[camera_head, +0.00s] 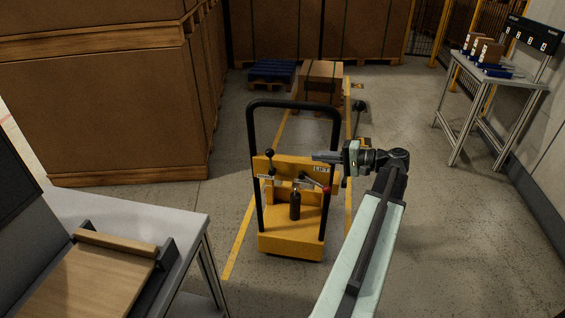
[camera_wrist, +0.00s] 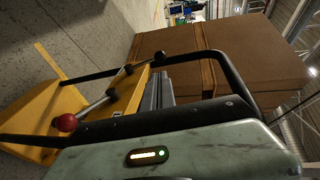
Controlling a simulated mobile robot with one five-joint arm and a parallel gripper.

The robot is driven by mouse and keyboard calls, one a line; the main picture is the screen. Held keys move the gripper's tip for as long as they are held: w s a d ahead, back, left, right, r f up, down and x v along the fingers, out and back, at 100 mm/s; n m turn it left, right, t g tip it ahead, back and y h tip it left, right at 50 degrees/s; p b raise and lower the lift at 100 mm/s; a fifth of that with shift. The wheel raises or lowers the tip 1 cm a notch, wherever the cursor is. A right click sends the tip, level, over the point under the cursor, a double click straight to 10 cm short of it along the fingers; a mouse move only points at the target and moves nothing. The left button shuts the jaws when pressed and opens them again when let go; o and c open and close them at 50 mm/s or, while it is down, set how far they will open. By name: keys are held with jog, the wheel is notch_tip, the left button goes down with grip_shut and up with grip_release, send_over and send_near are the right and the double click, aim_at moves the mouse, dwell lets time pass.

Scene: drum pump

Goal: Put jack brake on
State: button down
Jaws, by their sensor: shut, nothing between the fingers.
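The yellow jack (camera_head: 290,243) stands on the floor in the middle of the head view, with a black hoop handle. A lever with a black ball knob (camera_head: 270,153) stands upright at its left, by a small label too blurred to read. A red-tipped lever (camera_head: 326,189) sits at its right, below a "LIFT" label. My gripper (camera_head: 316,156) is shut and empty, pointing left above the jack's panel near that label, apart from the black knob. In the wrist view the gripper (camera_wrist: 157,90) shows beside the panel, with the red knob (camera_wrist: 67,123) and black knob (camera_wrist: 161,57).
A worktable with a wooden board (camera_head: 90,278) stands at the front left, beside tall brown crates (camera_head: 110,100). A grey table (camera_head: 500,80) stands at the right.

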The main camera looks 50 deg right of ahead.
jog(key=b, duration=0.3)
send_near(271, 161)
jog(key=w+r, duration=0.1)
jog(key=w+a+r, duration=0.1)
jog(key=w, duration=0.1)
jog(key=w+a+r, duration=0.1)
jog(key=shift+w+a, duration=0.15)
jog(key=shift+w, duration=0.15)
